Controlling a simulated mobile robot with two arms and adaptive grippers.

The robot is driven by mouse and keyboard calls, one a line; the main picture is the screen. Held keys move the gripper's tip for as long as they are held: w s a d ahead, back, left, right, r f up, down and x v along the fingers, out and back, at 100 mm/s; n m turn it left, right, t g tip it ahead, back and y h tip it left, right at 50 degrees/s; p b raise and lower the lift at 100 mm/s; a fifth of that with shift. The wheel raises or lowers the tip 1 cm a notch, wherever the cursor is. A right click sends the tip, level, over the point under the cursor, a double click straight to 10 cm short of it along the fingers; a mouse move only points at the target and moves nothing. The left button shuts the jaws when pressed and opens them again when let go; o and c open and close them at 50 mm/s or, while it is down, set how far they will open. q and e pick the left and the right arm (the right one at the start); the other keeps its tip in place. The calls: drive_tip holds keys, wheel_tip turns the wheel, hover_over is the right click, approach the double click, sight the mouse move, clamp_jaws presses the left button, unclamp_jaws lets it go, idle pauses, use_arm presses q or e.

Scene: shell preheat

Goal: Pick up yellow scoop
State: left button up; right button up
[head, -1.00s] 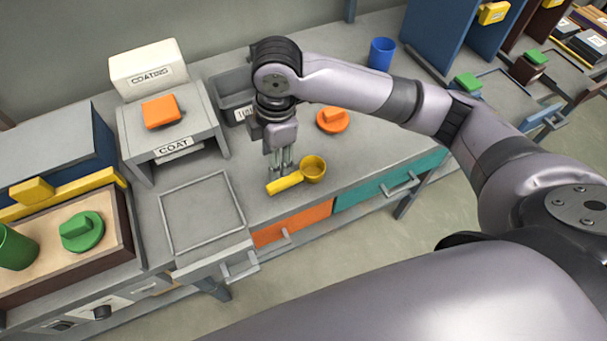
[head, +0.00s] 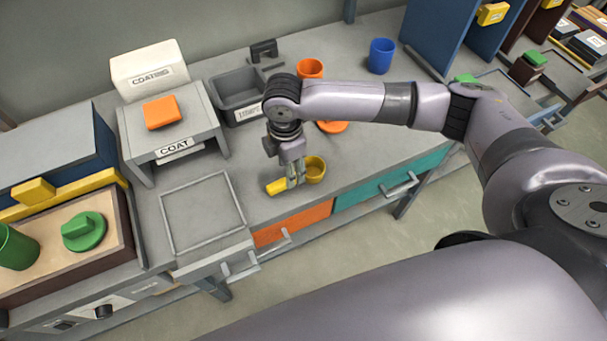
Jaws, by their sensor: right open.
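The yellow scoop (head: 316,169) lies on the grey bench top above the orange drawer front, its round cup to the right and its flat handle to the left. My right gripper (head: 294,183) points down over the scoop, its fingers at the handle near the cup. The fingers are open and hide part of the handle. I cannot tell whether they touch it. My left gripper is not in view.
The COAT stand (head: 178,148) with an orange block (head: 162,112) is on the left. A grey bin (head: 236,99), an orange cup (head: 310,68), an orange lid (head: 333,127) and a blue cup (head: 381,56) stand behind. A framed grey plate (head: 202,213) lies left of the scoop.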

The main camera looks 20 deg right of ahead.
drive_tip(key=shift+a+f+p, duration=0.2)
drive_tip(key=shift+f+p, duration=0.15)
drive_tip(key=shift+f, duration=2.4)
drive_tip(key=shift+c, duration=0.2)
clamp_jaws()
